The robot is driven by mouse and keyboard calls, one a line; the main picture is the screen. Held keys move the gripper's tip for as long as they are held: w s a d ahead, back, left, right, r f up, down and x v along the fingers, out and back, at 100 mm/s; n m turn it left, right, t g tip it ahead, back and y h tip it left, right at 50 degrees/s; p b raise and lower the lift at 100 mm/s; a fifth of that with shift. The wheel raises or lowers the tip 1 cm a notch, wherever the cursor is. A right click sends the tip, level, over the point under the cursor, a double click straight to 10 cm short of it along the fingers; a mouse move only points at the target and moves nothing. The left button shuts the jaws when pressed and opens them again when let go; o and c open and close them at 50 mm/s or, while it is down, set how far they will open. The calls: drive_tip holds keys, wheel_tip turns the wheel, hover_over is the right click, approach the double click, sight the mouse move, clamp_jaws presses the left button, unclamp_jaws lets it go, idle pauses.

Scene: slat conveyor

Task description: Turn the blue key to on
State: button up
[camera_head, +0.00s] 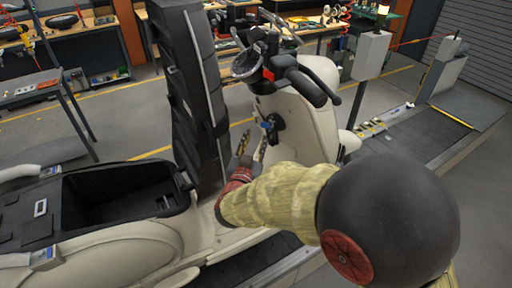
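The blue key (266,125) shows as a small blue spot at the black lock area on the inner front panel of a cream scooter (290,118), below the handlebar. Whether it stands at on or off is too small to tell. My gripper (254,139) reaches toward the panel from below. Its two fingers look spread, with a gap between them. The fingertips are just below and left of the key, and I cannot tell if one touches it. Nothing shows between the fingers.
The black seat (190,90) stands raised left of my gripper, above the open storage well (120,190). The handlebar (305,82) hangs above the key. The slat conveyor (420,135) runs behind at right. Workbenches (85,62) stand at the back.

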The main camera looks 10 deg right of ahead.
sight(264, 127)
drive_tip(key=shift+h, duration=0.6)
drive_tip(key=x, duration=0.3)
drive_tip(key=d+x, duration=0.1)
drive_tip(key=x, duration=0.3)
drive_tip(key=shift+s+f+b, duration=0.1)
drive_tip(key=shift+b, duration=0.25)
drive_tip(key=c, duration=0.7)
drive_tip(key=o, duration=0.5)
drive_tip(key=shift+c, duration=1.3)
drive_tip(key=shift+c, duration=0.7)
